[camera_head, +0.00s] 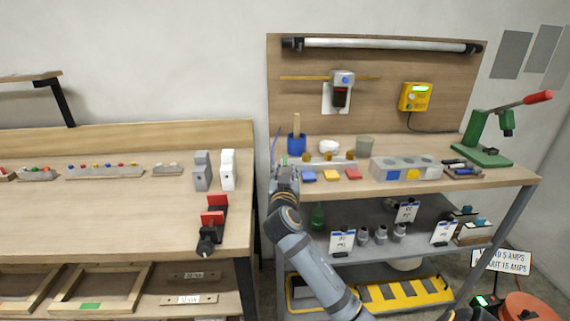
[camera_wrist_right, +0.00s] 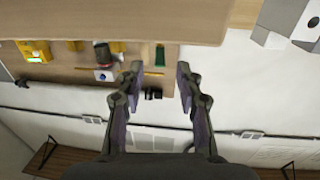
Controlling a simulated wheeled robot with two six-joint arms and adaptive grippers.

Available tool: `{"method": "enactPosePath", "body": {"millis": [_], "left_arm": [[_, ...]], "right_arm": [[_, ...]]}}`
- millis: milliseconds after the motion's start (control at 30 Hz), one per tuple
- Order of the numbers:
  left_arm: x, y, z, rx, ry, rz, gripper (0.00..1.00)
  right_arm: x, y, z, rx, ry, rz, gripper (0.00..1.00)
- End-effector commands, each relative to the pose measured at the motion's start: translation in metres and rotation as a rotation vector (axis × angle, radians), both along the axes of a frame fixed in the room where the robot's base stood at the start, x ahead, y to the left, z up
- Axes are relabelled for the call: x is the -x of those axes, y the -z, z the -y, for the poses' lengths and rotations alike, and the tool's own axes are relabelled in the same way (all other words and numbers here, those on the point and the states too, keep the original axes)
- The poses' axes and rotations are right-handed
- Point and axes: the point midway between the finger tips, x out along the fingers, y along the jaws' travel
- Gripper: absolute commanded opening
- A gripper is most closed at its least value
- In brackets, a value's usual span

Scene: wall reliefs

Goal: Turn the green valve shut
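I cannot make out a green valve for sure in either view. In the head view a green lever press (camera_head: 485,150) with a red handle stands at the right end of the right bench, and a small green bottle-like thing (camera_head: 317,217) is on the shelf below. My right gripper (camera_head: 281,170) is at the left edge of the right bench, apart from both. In the right wrist view its fingers (camera_wrist_right: 158,75) are spread with nothing held between them. A small green item (camera_wrist_right: 160,54) shows beyond them, too small to identify. My left gripper is not in view.
The right bench top holds a blue cup (camera_head: 296,144), a white bowl (camera_head: 329,147), coloured blocks and a grey socket box (camera_head: 405,168). A yellow device (camera_head: 414,97) hangs on the backboard. The left bench (camera_head: 120,215) has a red vise (camera_head: 213,218) and open room in the middle.

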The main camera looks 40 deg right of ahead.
Motion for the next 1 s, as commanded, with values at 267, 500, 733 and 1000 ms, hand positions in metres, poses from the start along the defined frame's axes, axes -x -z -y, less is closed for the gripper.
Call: {"method": "enactPosePath", "body": {"millis": [267, 500, 733, 1000], "left_arm": [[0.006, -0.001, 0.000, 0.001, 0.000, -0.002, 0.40], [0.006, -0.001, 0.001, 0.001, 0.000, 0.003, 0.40], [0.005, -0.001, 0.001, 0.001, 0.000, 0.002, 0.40], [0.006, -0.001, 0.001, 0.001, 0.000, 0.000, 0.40]], "right_arm": [[-0.037, 0.000, 0.029, 0.002, 0.000, -0.001, 0.36], [-0.044, 0.000, 0.034, 0.001, -0.002, -0.001, 0.36], [-0.043, 0.000, 0.033, 0.002, -0.002, -0.001, 0.22], [-0.043, 0.001, 0.033, 0.002, -0.002, -0.001, 0.00]]}}
